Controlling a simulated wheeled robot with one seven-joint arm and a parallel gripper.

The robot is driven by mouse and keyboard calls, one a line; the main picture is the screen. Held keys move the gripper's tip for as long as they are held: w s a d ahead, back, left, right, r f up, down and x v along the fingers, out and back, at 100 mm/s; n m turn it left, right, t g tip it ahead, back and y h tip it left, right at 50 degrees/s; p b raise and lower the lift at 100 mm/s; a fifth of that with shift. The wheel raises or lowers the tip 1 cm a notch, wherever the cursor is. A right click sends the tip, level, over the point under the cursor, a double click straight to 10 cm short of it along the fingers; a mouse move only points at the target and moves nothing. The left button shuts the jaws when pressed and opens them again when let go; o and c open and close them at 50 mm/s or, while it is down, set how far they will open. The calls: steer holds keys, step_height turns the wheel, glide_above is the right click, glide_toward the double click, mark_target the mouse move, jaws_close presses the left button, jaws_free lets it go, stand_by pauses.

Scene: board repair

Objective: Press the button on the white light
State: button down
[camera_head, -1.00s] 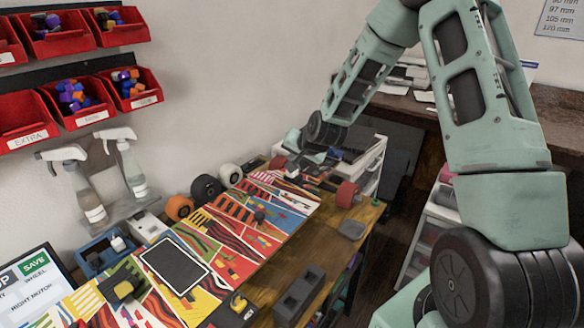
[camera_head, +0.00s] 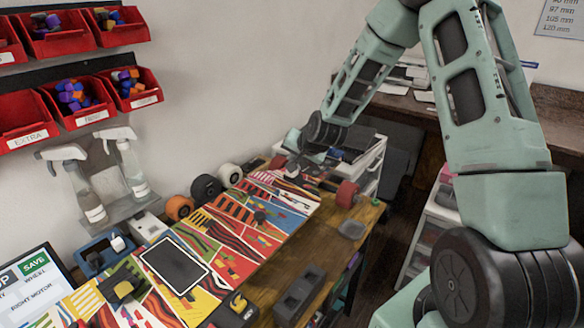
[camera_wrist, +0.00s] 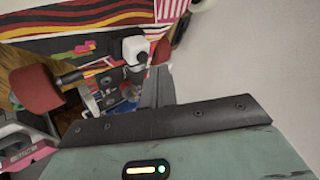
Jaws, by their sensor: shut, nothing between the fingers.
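In the wrist view a small white block with dark parts (camera_wrist: 135,48) sits by the board's wheel axle; it may be the white light, but I cannot make out a button on it. My gripper (camera_wrist: 158,75) is shut and empty, with its narrow grey tip just beside and below this block; I cannot tell whether they touch. In the head view my gripper (camera_head: 308,157) is over the far end of the colourful skateboard (camera_head: 240,222), and the white block is not clearly visible there.
A red wheel (camera_wrist: 36,88) and (camera_head: 347,194) sticks out beside the gripper. Orange (camera_head: 179,207), black (camera_head: 206,188) and white (camera_head: 230,175) wheels line the wall side. A white drawer cart (camera_head: 372,165) stands behind.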

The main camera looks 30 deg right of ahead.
steer(key=shift+f+b, duration=0.3)
steer(key=shift+f, duration=0.15)
steer(key=shift+f+b, duration=0.4)
stand_by(0.5)
steer(key=shift+r, duration=0.15)
steer(key=shift+r+p, duration=0.65)
steer(key=shift+r, duration=0.1)
step_height(320, 180, up, 6)
steer(key=p, duration=0.4)
stand_by(0.6)
